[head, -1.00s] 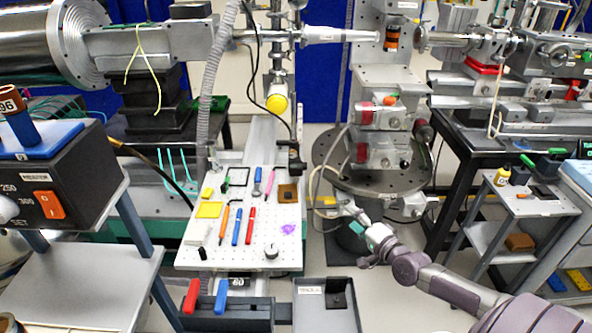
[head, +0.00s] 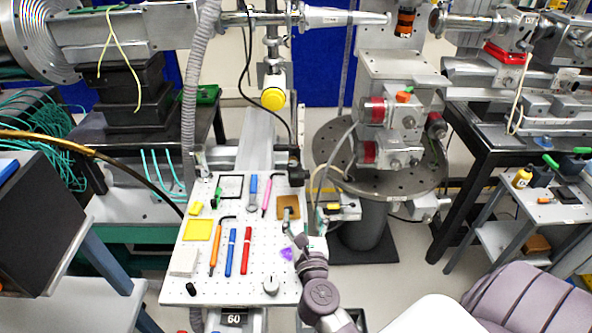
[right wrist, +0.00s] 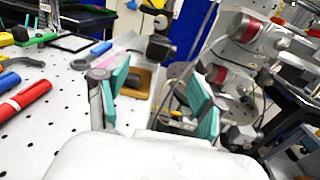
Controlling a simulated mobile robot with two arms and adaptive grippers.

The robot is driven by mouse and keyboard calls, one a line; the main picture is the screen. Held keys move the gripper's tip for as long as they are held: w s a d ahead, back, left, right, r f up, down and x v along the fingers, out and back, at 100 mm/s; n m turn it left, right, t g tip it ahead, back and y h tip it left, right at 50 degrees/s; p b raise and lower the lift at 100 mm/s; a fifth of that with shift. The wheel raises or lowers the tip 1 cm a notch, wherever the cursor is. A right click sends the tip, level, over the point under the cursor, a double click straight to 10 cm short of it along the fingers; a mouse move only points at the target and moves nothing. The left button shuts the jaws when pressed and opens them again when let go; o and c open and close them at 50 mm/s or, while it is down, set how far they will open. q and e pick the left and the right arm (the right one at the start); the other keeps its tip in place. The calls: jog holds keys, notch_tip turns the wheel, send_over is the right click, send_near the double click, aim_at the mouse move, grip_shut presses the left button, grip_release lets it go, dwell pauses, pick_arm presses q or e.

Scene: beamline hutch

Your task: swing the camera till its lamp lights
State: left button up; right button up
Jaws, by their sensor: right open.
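A small black block (head: 295,166) with a cable stands at the back right edge of the white pegboard (head: 205,277). It may be the camera, but I cannot be sure. It also shows in the right wrist view (right wrist: 160,48). I make out no lit lamp on it. My right gripper (head: 303,228) is over the board's right edge, in front of the block and apart from it. In the right wrist view its teal-padded fingers (right wrist: 160,92) are spread with nothing held. A brown pad with a dark cylindrical part (right wrist: 138,82) shows beyond them. My left gripper is out of view.
Pens (head: 231,252), a yellow square (head: 198,230) and other small items lie on the board. A yellow-capped cylinder (head: 272,93) hangs behind it. A round perforated stage (head: 390,182) stands to the right. A grey hose (head: 189,110) hangs at the left.

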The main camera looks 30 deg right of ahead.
aim_at(298, 178)
jog(key=shift+w+d+r+p, duration=0.4)
jog(key=shift+w+r, duration=0.05)
jog(key=shift+w, duration=0.3)
jog(key=x, duration=0.4)
jog(key=shift+f+p, duration=0.15)
jog(key=shift+p, duration=0.15)
jog(key=x, duration=0.5)
jog(key=shift+w+d+f, duration=0.1)
jog(key=shift+w, duration=0.3)
jog(key=shift+w+d, duration=0.2)
jog(key=shift+w, duration=0.35)
jog(key=shift+d, duration=0.1)
jog(key=shift+c, duration=0.5)
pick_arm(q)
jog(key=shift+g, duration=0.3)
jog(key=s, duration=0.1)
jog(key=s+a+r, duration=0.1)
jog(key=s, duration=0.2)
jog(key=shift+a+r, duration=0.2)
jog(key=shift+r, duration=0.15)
pick_arm(e)
grip_shut()
